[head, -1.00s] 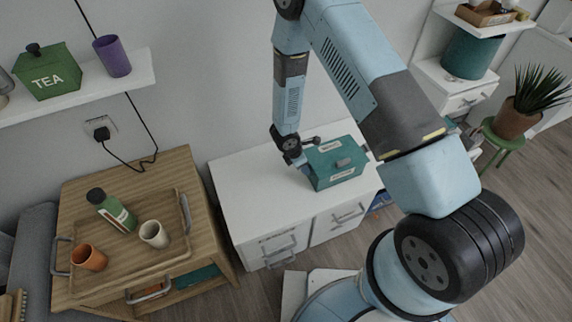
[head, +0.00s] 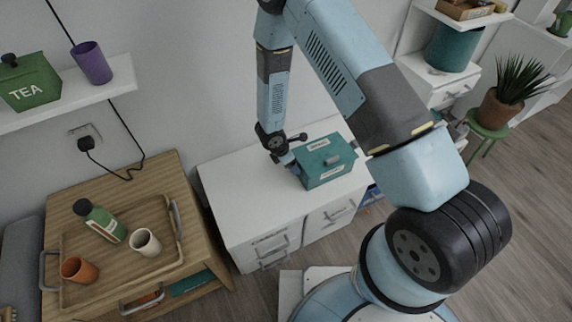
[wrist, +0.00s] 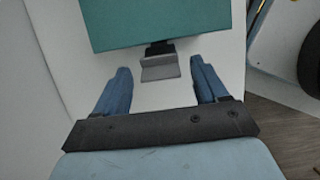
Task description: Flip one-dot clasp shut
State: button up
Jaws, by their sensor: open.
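A teal box (head: 325,173) with pale labels on its lid stands on the white desk. A grey part (head: 333,160) shows on its top. In the wrist view the box (wrist: 165,22) fills the top, and a grey clasp (wrist: 160,66) sticks out from its edge on a dark hinge. No dot on the clasp can be made out. My gripper (wrist: 163,84) is open and empty, its two blue fingers on either side of the clasp and slightly short of it, apart from it. In the head view my gripper (head: 290,147) is at the box's left side.
The white desk top (head: 240,185) is clear left of the box. A wooden table (head: 190,250) with a tray, bottle and two cups stands at the left. A shelf (head: 110,90) above holds a green tea tin and a purple cup. A potted plant (head: 497,110) stands at the right.

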jog(key=v, duration=1.2)
jog(key=shift+s, duration=0.1)
jog(key=shift+c, duration=0.2)
